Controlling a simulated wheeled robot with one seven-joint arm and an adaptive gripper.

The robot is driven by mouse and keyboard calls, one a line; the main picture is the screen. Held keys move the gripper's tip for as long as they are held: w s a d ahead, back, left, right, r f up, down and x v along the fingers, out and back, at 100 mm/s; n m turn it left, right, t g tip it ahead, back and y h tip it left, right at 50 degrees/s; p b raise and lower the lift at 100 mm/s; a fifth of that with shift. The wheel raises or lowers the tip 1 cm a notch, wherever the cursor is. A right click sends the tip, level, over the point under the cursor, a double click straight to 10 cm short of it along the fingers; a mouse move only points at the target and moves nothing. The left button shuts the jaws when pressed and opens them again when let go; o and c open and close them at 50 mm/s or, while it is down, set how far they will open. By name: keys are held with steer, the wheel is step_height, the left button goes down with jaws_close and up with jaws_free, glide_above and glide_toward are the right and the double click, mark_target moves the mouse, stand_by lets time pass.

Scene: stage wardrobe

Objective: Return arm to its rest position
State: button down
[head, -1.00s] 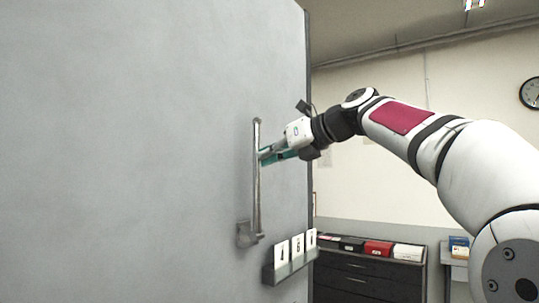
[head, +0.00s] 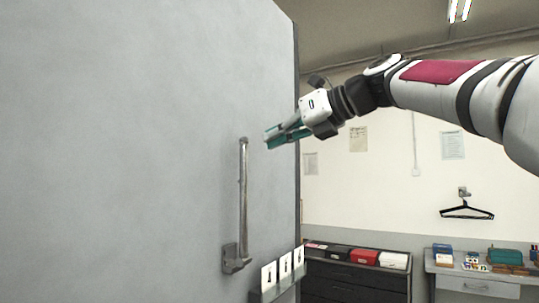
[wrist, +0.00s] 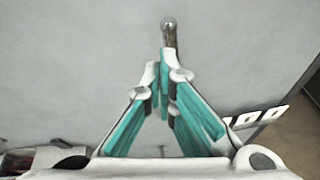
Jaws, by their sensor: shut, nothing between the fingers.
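My gripper (head: 268,139) is shut and empty in the head view, its teal fingers pointing left toward the grey panel. It is up and to the right of the metal bar handle (head: 243,195), apart from it in the picture. In the wrist view my gripper (wrist: 162,68) has its fingertips together, and the end of the handle (wrist: 169,30) shows just beyond them. My arm reaches in from the right edge of the head view, raised.
The large grey panel (head: 120,150) fills the left. A dark drawer cabinet (head: 350,278), a desk (head: 475,279) with small items and a black hanger (head: 466,210) are behind at right. Open room lies between.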

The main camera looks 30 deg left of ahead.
steer(key=shift+d+r, duration=0.15)
steer(key=shift+r, duration=0.4)
steer(key=d+f+n+t+h+b, duration=0.4)
steer(key=d+f+n+h, duration=0.5)
steer(key=d+f, duration=1.2)
steer(key=s+d+f+n+h+b, duration=0.1)
steer(key=s+d+f+n, duration=0.5)
steer(key=d+f, duration=0.6)
steer(key=s+d+f+n+h+b, duration=0.2)
steer(key=s+d+f+n+h, duration=0.2)
steer(key=d+f, duration=0.8)
steer(key=s+n, duration=0.2)
steer(key=s, duration=0.2)
steer(key=shift+d+f, duration=0.15)
